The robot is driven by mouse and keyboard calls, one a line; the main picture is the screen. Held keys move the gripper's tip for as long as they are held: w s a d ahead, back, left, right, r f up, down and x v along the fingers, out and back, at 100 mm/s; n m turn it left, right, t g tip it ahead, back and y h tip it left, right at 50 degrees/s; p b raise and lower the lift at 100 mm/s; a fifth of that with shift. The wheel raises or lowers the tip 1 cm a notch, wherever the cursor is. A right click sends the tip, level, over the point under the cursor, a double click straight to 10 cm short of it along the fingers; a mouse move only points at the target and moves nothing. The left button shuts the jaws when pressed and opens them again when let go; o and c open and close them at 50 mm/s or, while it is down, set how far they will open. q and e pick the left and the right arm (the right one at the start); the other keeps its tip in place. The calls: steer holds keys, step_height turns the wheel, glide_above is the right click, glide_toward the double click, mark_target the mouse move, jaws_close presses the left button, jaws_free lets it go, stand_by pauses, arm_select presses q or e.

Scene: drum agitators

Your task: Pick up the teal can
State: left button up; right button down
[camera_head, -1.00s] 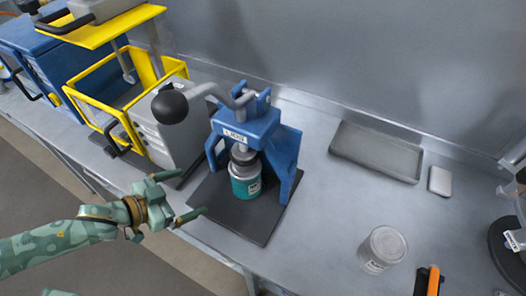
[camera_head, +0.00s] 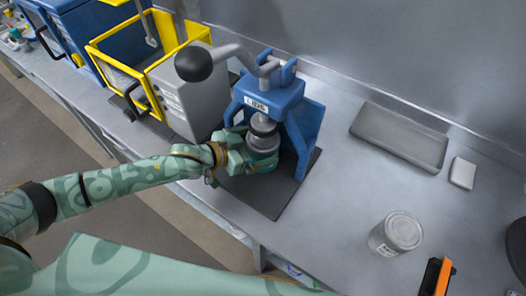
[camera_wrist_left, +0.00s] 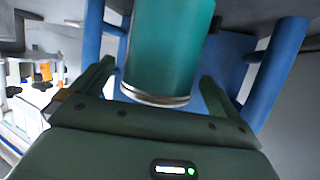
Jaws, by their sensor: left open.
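The teal can (camera_wrist_left: 162,52) stands upright in the blue lid press (camera_head: 270,97), under its ram. In the head view, the can (camera_head: 265,160) is mostly hidden by my left gripper, and its grey top shows. My left gripper (camera_head: 250,152) has reached into the press at the can. In the left wrist view, its two open fingers (camera_wrist_left: 158,90) stand on either side of the can, with a gap visible at each side. My right gripper is not in view.
The press stands on a dark mat (camera_head: 262,198). A grey lever with a black ball knob (camera_head: 193,64) hangs over the front. A yellow-framed machine (camera_head: 160,70) is close on the left.

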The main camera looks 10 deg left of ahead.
arm_select(q)
steer(key=x, duration=0.2)
steer(key=shift+w+d+f, duration=0.15)
steer(key=shift+w+d, duration=0.1)
steer(key=c, duration=1.4)
